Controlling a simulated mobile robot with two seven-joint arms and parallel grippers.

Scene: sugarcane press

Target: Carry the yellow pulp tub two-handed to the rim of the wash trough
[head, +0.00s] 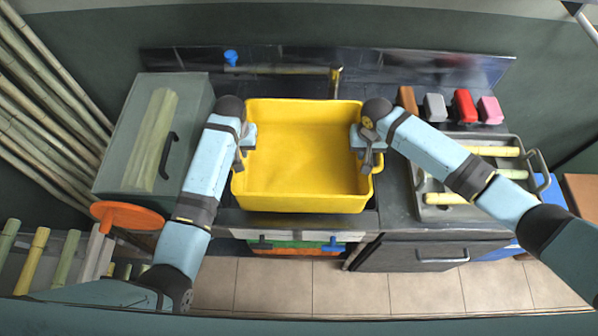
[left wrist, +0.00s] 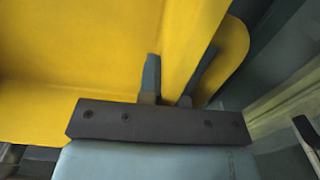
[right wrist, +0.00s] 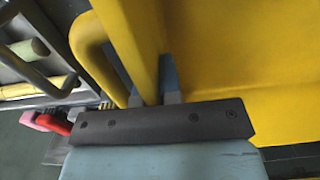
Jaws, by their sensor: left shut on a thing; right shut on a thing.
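The yellow pulp tub (head: 305,160) is in the middle of the head view, over the sink area of the dark counter, and looks empty. My left gripper (head: 246,148) is shut on its left wall; the left wrist view shows the fingers (left wrist: 168,82) on either side of the yellow wall (left wrist: 182,55), beside a side handle. My right gripper (head: 366,150) is shut on its right wall; the right wrist view shows the fingers (right wrist: 152,82) astride the wall (right wrist: 135,40), beside the other handle. The wash trough is mostly hidden beneath the tub, and I cannot tell whether they touch.
A brass tap (head: 335,80) stands just behind the tub. A metal tray (head: 420,185) with cane pieces is at right, with red, pink, grey and brown blocks behind it. A glass-like case (head: 190,100) with a black handle and an orange disc (head: 127,216) are at left.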

